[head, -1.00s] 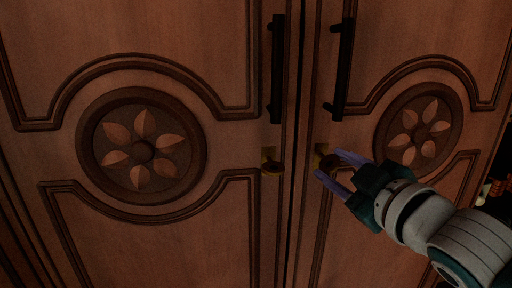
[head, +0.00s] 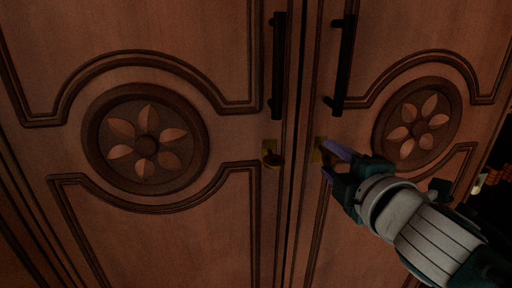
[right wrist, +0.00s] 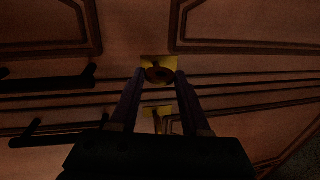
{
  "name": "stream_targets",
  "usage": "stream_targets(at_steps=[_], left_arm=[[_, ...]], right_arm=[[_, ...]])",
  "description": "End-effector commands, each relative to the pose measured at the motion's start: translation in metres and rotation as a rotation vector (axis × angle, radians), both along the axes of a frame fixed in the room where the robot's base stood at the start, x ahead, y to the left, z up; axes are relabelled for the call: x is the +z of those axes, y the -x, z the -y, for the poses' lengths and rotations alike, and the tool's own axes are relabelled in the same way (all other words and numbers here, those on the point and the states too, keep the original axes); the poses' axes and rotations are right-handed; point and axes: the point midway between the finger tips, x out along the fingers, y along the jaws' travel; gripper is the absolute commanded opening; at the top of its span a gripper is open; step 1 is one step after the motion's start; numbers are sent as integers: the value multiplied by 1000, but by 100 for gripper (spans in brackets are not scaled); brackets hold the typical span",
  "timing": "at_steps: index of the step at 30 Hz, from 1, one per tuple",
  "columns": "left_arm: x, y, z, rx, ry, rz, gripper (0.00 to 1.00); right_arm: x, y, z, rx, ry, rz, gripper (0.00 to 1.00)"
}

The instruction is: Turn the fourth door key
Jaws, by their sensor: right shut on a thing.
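Two carved wooden doors meet at a narrow seam in the head view: the left door (head: 215,235) and the right door (head: 410,35). A dark key (head: 271,161) sits in the left door's brass plate (head: 268,146); it also shows in the right wrist view (right wrist: 159,75). The right door has its own brass plate (head: 317,150), also in the right wrist view (right wrist: 150,112). My right gripper (head: 333,160) is at this plate, its purple fingers shut on the right door's key. My left gripper is out of view.
Black bar handles stand above the plates, one on the left door (head: 278,66) and one on the right door (head: 343,66). Round flower carvings (head: 145,145) decorate the doors. A dark area with small objects lies beyond the right door's edge.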

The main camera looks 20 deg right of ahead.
Motion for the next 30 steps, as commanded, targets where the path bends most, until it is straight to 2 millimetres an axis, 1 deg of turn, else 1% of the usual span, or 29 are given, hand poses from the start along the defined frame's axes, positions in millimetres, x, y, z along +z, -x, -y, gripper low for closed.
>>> stream_targets(at_steps=[9,21,22,29,30], left_arm=[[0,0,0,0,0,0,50],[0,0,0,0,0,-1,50],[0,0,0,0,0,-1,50],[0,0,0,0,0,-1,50],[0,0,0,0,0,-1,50]], right_arm=[[0,0,0,0,64,-16,0],[0,0,0,0,70,-18,0],[0,0,0,0,70,-18,50],[0,0,0,-1,68,-16,76],[0,0,0,-1,68,-16,77]])
